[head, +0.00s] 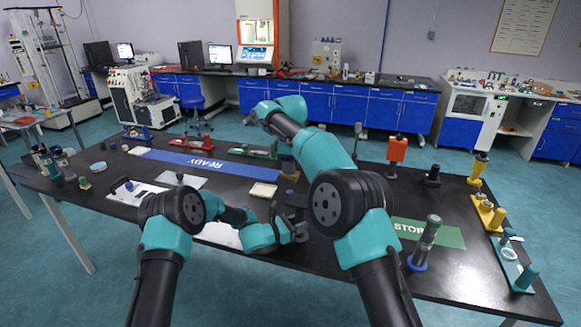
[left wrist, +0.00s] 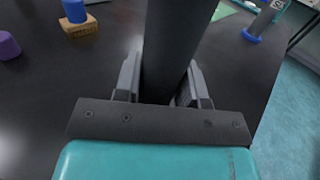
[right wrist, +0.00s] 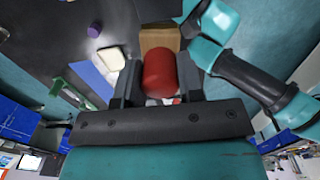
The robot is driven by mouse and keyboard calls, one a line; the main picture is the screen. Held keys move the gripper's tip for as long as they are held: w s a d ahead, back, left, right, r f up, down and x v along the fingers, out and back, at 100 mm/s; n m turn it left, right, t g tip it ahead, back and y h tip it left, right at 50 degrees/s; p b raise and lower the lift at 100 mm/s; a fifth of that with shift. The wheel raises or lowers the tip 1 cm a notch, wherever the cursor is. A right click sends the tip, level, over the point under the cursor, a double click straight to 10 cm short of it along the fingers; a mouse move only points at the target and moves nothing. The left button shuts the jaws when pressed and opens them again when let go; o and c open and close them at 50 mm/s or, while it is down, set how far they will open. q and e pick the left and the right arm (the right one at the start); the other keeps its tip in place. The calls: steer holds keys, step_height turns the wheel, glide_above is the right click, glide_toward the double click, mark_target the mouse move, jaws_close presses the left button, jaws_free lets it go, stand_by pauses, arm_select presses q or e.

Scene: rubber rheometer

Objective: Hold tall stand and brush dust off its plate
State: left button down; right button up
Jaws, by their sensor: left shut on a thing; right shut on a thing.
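My left gripper (head: 290,233) is shut on the dark upright column of the tall stand (head: 298,205) near the middle of the table. In the left wrist view the wide black column (left wrist: 178,50) stands between the two fingers; its top plate and any dust are not clear. My right gripper (right wrist: 160,82) is shut on a dark red cylinder (right wrist: 160,70), which looks like the brush handle. A tan block (right wrist: 160,40) shows just beyond it; I cannot tell whether it touches the stand. In the head view my right arm hides most of this.
A blue READY mat (head: 208,163), a pale yellow pad (head: 263,190) and a green STORE mat (head: 440,234) lie on the black table. A grey cylinder on a blue base (head: 425,243) stands at right. A blue-topped wooden block (left wrist: 78,22) and purple knob (left wrist: 9,46) are near the column.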

arm_select(q)
steer(key=c, duration=0.6)
jaws_free()
steer(key=shift+a, duration=0.1)
steer(key=v, duration=1.1)
steer(key=shift+s+a, duration=0.25)
steer(key=shift+a, duration=0.1)
